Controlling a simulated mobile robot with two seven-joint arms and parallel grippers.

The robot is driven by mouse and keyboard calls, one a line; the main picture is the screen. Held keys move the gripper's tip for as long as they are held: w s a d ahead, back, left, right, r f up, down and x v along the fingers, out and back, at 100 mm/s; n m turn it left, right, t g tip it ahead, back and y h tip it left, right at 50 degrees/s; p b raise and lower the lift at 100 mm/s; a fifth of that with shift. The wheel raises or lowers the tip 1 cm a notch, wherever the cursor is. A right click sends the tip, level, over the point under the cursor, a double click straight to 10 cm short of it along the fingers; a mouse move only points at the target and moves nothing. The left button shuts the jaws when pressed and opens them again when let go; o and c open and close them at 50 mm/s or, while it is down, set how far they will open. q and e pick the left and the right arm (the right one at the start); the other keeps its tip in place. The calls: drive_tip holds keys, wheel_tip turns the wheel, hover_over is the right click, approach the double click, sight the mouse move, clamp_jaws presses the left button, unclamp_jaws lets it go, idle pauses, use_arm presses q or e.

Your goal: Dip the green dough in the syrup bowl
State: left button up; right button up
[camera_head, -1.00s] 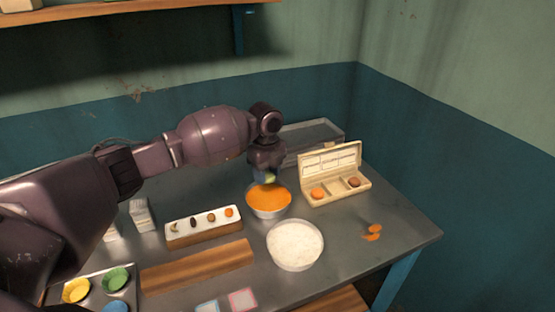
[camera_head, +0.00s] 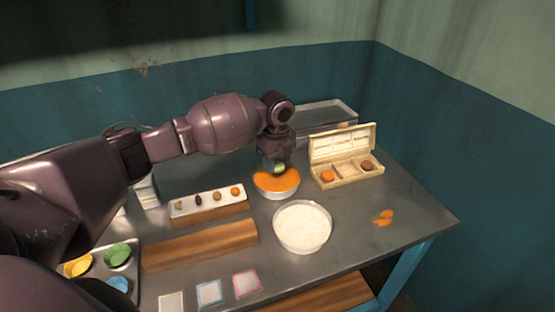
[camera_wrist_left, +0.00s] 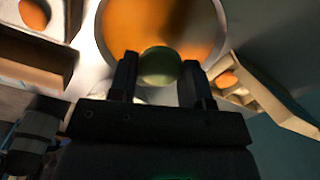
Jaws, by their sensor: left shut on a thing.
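The syrup bowl (camera_head: 276,190) is a metal bowl filled with orange syrup, near the middle of the table. My left gripper (camera_head: 278,166) points down over it. It is shut on the green dough (camera_head: 280,169), a small ball. In the left wrist view, the green dough (camera_wrist_left: 159,66) sits between the two fingers of my left gripper (camera_wrist_left: 160,72), in front of the orange surface of the bowl (camera_wrist_left: 158,28). The dough is at or just above the syrup; I cannot tell whether it touches. My right gripper is not in view.
A bowl of white contents (camera_head: 302,227) stands in front. A white tray (camera_head: 208,205) with small balls lies left, and an open box (camera_head: 346,170) with orange and brown balls right. A clear container (camera_head: 330,113) stands behind.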

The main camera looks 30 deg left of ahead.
sight(277, 187)
use_arm(q)
drive_tip(key=shift+f, duration=0.5)
drive_tip(key=shift+f+b, duration=0.8)
drive_tip(key=shift+f, duration=1.85)
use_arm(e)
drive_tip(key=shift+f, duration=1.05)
use_arm(q)
drive_tip(key=shift+f, duration=0.35)
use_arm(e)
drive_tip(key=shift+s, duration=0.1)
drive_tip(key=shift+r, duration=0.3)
use_arm(q)
drive_tip(key=shift+r, duration=0.2)
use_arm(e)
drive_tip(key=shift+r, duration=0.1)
use_arm(q)
drive_tip(key=shift+r+p, duration=2.45)
drive_tip(key=shift+r, duration=0.8)
drive_tip(key=shift+r+p, duration=0.3)
drive_tip(key=shift+r, duration=0.1)
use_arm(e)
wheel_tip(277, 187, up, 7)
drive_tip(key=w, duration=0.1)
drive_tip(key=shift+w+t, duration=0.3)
